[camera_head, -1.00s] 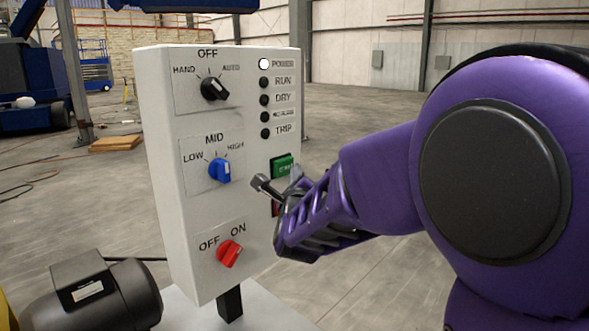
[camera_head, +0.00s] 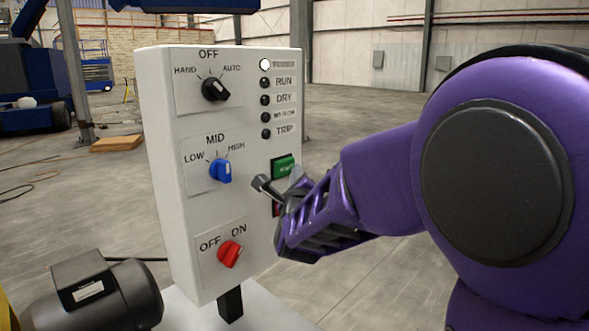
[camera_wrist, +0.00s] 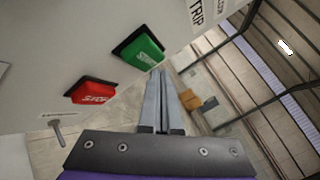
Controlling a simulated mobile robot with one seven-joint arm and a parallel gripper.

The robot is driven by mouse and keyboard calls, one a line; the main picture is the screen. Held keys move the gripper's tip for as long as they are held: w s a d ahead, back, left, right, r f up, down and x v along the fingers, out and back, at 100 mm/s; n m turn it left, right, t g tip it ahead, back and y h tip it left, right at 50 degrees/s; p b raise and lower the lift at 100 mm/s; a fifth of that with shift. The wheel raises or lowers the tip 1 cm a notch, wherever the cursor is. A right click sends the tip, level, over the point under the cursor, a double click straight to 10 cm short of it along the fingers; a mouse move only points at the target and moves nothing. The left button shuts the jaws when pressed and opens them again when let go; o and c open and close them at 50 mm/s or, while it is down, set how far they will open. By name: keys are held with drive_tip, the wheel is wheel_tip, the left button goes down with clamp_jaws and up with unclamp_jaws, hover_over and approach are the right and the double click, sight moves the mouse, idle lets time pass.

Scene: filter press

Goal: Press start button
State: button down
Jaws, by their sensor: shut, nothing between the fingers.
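The green start button (camera_head: 284,166) is on the right side of the white control panel's front, below the indicator lamps. It also shows in the wrist view (camera_wrist: 141,54), above the red stop button (camera_wrist: 92,92) in panel order. My gripper (camera_wrist: 159,76) is shut and empty. In the wrist view its fingertips are at the lower right edge of the green button; I cannot tell whether they touch it. In the head view my gripper (camera_head: 298,172) partly covers the red stop button (camera_head: 277,208), and its tips are close to the green button.
The panel (camera_head: 185,215) also carries a black knob (camera_head: 215,89), a blue knob (camera_head: 220,170) and a red knob (camera_head: 229,253). The power lamp (camera_head: 265,65) is lit white; the lamps below it are dark. A dark motor (camera_head: 90,295) stands at lower left.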

drive_tip(key=shift+w+a, duration=0.1)
drive_tip(key=shift+w, duration=0.05)
idle(0.7)
drive_tip(key=shift+w+a, duration=0.15)
drive_tip(key=shift+a, duration=0.1)
drive_tip(key=shift+w+a, duration=0.35)
drive_tip(key=shift+a, duration=0.1)
idle(0.9)
drive_tip(key=shift+s+d, duration=0.65)
drive_tip(key=shift+d, duration=0.15)
drive_tip(key=s+d, duration=0.1)
drive_tip(key=d, duration=0.1)
drive_tip(key=s+d, duration=0.2)
idle(0.6)
idle(0.4)
